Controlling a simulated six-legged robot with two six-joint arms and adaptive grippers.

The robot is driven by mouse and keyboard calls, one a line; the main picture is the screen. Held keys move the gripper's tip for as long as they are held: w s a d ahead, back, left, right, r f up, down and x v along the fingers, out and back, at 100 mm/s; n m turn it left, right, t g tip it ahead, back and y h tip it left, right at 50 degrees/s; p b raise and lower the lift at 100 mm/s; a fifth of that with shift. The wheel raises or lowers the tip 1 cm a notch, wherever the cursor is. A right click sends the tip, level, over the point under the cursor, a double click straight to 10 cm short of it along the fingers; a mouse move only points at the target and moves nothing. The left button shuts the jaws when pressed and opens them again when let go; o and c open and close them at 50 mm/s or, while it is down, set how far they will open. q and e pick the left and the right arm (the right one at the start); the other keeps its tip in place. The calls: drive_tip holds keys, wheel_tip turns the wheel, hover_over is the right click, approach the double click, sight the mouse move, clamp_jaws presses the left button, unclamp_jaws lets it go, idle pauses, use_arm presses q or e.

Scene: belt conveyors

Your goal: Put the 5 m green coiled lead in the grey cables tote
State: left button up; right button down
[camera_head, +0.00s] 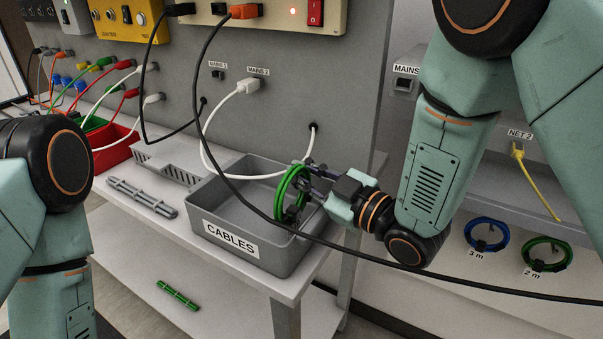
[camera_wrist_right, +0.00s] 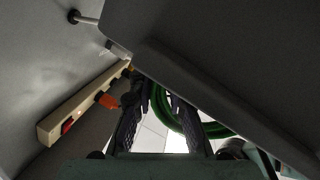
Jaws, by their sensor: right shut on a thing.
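The green coiled lead (camera_head: 282,188) stands upright, edge toward the head camera, at the right part of the grey cables tote (camera_head: 212,225). My right gripper (camera_head: 303,187) is shut on the coil from the right side. The coil is over the tote's opening, its lower part near or below the rim; I cannot tell whether it touches the floor. In the right wrist view the green loop (camera_wrist_right: 162,112) shows between and beyond the fingers. My left arm shows at the left, but its gripper is out of view.
A black cable (camera_head: 345,251) runs across in front of the tote and my right wrist. A white cable (camera_head: 207,147) hangs behind the tote. Blue (camera_head: 487,234) and green 2 m (camera_head: 546,254) coils lie at right. A red bin (camera_head: 112,151) stands at left.

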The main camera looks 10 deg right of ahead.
drive_tip(key=c, duration=1.7)
unclamp_jaws()
drive_tip(key=shift+w, duration=0.1)
drive_tip(key=o, duration=0.4)
drive_tip(key=shift+s+a+r, duration=0.1)
drive_tip(key=shift+s+a, duration=0.05)
drive_tip(key=shift+s, duration=0.05)
drive_tip(key=shift+w, duration=0.2)
drive_tip(key=v, duration=0.7)
drive_tip(key=shift+d, duration=0.2)
drive_tip(key=v, duration=0.5)
drive_tip(key=shift+a+p, duration=0.2)
drive_tip(key=shift+p, duration=0.1)
drive_tip(key=shift+s, duration=0.1)
